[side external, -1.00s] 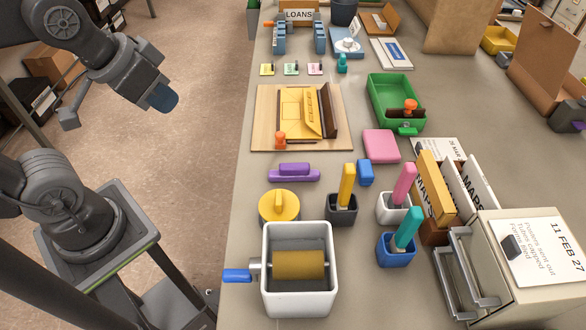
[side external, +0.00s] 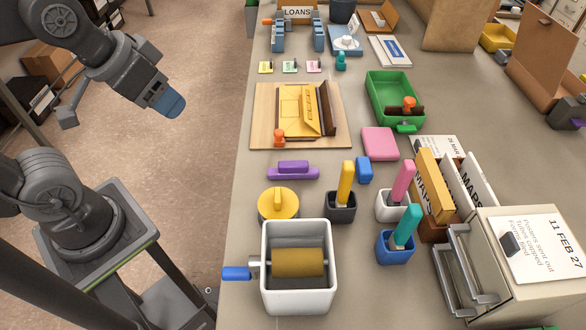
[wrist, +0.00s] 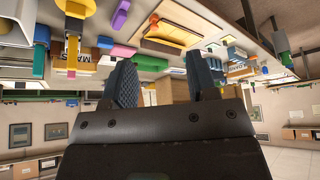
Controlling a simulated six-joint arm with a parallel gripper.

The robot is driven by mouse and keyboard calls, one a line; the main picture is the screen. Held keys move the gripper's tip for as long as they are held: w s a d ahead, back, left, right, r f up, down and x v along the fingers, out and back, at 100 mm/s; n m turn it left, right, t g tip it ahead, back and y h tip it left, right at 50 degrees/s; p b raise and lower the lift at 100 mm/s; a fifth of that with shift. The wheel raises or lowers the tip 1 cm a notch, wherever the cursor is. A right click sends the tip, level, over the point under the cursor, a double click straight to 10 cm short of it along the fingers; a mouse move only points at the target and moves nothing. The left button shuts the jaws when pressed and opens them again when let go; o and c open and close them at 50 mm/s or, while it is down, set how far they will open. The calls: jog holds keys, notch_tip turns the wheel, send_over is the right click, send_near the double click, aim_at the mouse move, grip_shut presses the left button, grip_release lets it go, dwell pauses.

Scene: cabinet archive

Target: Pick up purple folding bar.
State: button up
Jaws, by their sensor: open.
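The purple folding bar (side external: 293,170) lies on the table between the wooden board and the round yellow lid. It has a long base with a shorter raised block on top. A purple piece (wrist: 121,15) near the top of the wrist view looks like the same bar. My gripper (side external: 170,103) hangs in the air left of the table edge, well away from the bar. In the wrist view my gripper's two blue fingers (wrist: 160,82) stand apart with nothing between them.
A wooden board (side external: 262,118) with a yellow folder lies behind the bar. The round yellow lid (side external: 270,206) and a white bin with a roller (side external: 299,303) stand in front. Bare table lies left of the bar.

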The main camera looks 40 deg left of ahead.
jog(key=m+g, duration=0.6)
jog(key=m, duration=0.3)
send_over(295, 163)
notch_tip(295, 163, down, 8)
notch_tip(295, 163, down, 8)
jog(key=shift+s+d, duration=0.1)
jog(key=shift+s, duration=0.05)
jog(key=shift+f, duration=2.75)
jog(key=shift+w, duration=0.2)
grip_shut()
